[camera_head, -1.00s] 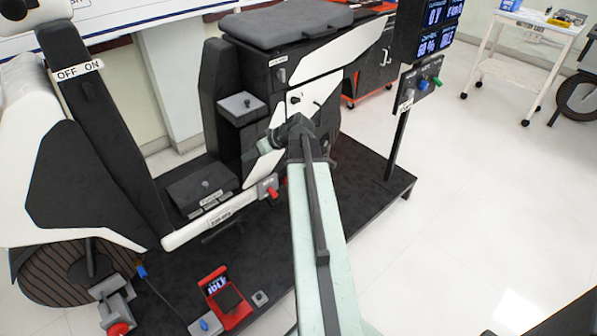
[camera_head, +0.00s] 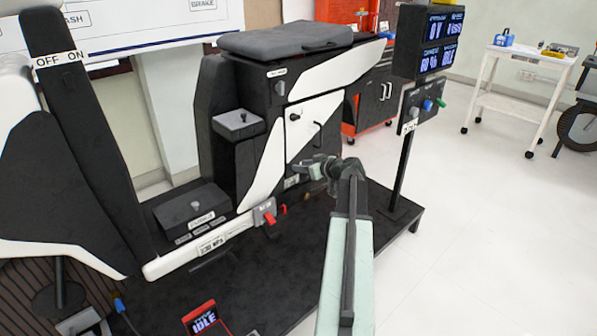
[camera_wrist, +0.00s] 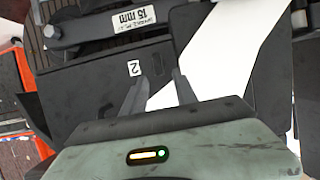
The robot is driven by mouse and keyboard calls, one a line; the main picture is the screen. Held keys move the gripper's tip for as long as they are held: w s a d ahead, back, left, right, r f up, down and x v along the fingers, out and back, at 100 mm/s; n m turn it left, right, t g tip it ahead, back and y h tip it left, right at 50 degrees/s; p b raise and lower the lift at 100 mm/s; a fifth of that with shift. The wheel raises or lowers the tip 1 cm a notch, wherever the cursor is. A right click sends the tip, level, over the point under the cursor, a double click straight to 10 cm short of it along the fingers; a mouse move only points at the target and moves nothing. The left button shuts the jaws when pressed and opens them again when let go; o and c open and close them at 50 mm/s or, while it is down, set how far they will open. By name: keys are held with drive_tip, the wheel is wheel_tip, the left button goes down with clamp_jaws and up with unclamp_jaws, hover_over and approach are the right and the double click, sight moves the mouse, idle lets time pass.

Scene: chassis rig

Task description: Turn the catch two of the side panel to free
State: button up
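The white side panel (camera_head: 303,140) of the black and white scooter body is in place in the head view. A dark round catch (camera_head: 294,117) shows at its upper left, and a dark handle (camera_head: 318,132) right of it. My gripper (camera_head: 310,168) is by the panel's lower edge and partly hides that area. In the wrist view a small label "2" (camera_wrist: 134,68) sits on a dark surface, with a dark slot-like mark (camera_wrist: 157,64) beside it. My gripper's fingers (camera_wrist: 160,88) are apart, with nothing seen between them. Whether they touch anything, and which way catch two is turned, I cannot tell.
A display post (camera_head: 400,155) stands to the right on the black platform (camera_head: 400,222). A white cart (camera_head: 520,85) stands far right.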

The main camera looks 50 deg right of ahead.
drive_tip(key=shift+x, duration=1)
clamp_jaws()
drive_tip(key=shift+s+d+f+m+t+y+b, duration=0.1)
drive_tip(key=shift+d+f+m+t+y+b, duration=0.45)
drive_tip(key=shift+m+y+b, duration=1.1)
drive_tip(key=shift+d+f+m+t+y+b, duration=0.3)
drive_tip(key=shift+m+t+y+b, duration=0.35)
drive_tip(key=shift+m+b, duration=1.9)
drive_tip(key=shift+s+d+f+m+t+y+b, duration=0.1)
drive_tip(key=shift+d+f+m+t+y+b, duration=0.4)
drive_tip(key=shift+m+y+b, duration=1.1)
drive_tip(key=shift+a+m+h, duration=0.1)
drive_tip(key=shift+m+h, duration=0.4)
drive_tip(key=shift+m, duration=0.5)
